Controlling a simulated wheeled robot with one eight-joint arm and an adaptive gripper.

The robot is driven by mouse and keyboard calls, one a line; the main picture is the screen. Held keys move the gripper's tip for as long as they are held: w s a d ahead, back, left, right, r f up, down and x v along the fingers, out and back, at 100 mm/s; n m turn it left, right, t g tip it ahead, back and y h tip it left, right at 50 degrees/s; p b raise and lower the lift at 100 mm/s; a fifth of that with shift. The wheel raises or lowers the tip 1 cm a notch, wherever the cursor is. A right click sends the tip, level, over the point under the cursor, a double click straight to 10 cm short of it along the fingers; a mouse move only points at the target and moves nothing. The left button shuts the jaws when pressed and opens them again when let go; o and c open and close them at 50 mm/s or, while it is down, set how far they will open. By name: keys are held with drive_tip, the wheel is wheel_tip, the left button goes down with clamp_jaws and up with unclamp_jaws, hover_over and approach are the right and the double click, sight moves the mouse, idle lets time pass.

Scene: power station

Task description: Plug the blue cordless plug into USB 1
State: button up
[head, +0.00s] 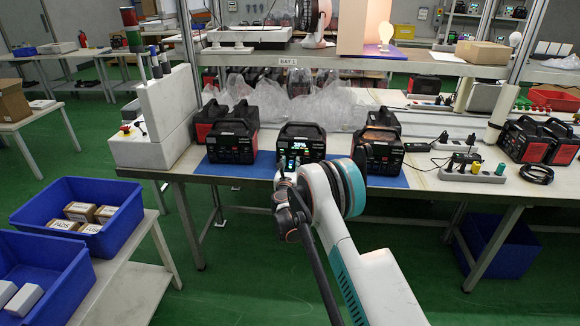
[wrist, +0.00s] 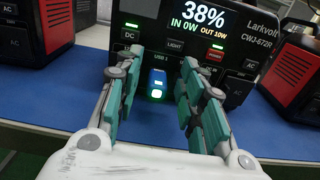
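The black power station (wrist: 180,40) stands in front of my gripper, its screen reading 38%, IN 0W, OUT 10W; it also shows in the head view (head: 303,132). The blue cordless plug (wrist: 156,78) is at the lower part of its front panel, below the USB 1 label, with a lit green-white light on its near end. It appears seated against the panel, but the socket behind it is hidden. My gripper (wrist: 159,69) is open, its teal fingers on either side of the plug with gaps between. In the head view my gripper (head: 285,172) is at the power station's front.
Similar power stations stand left (head: 233,138) and right (head: 378,150) on the blue mat (wrist: 80,90). A power strip (head: 472,173) and a coiled black cable (head: 537,174) lie farther right. A shelf (head: 290,61) runs above. The mat before the station is clear.

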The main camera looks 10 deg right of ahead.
drive_tip(key=shift+s+a, duration=0.1)
drive_tip(key=v, duration=1.1)
drive_tip(key=shift+s, duration=0.35)
drive_tip(key=shift+a+r, duration=0.1)
